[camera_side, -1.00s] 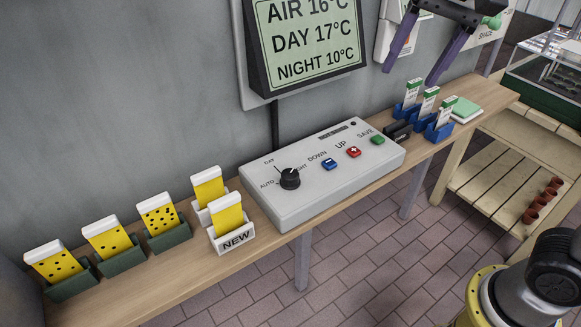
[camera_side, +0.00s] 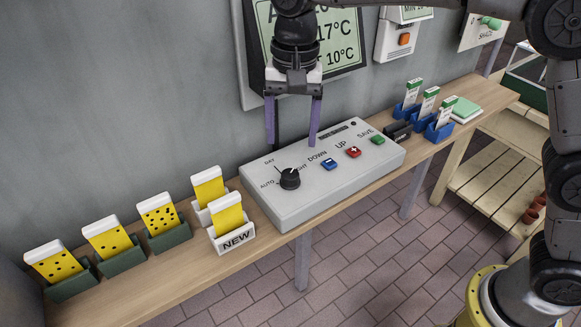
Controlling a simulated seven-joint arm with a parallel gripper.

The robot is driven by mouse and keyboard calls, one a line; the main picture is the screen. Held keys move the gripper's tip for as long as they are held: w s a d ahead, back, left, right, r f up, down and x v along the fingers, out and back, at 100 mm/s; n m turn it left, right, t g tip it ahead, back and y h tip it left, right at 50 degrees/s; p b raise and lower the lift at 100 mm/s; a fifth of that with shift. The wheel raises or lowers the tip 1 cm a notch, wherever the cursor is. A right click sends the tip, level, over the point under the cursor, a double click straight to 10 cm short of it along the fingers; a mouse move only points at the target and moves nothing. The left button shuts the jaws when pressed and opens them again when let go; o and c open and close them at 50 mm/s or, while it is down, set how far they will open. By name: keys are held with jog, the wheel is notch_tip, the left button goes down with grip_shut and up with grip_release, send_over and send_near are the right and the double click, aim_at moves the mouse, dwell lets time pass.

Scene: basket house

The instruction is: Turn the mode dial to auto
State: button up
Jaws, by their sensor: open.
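The black mode dial (camera_side: 290,179) sits at the left end of the light grey control box (camera_side: 345,185) on the wooden shelf. Labels AUTO, DAY and NIGHT stand around it, NIGHT partly hidden by the dial. A small light mark shows on the dial's top at its upper right; its exact setting is hard to tell. My gripper (camera_side: 292,143) points down with its purple fingers wide apart and nothing between them. In the picture it is just above the dial, apart from it, near the back of the box.
Blue DOWN (camera_side: 329,164), red UP (camera_side: 353,152) and green SAVE (camera_side: 377,140) buttons lie right of the dial. Yellow cards in holders (camera_side: 158,220) stand to the left, a NEW holder (camera_side: 235,240) close by. Blue holders (camera_side: 438,131) stand at right. A display (camera_side: 345,45) hangs behind.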

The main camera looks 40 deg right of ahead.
aim_at(290, 174)
notch_tip(290, 174, down, 9)
jog(key=shift+w+a+f, duration=0.1)
dwell(0.4)
grip_shut()
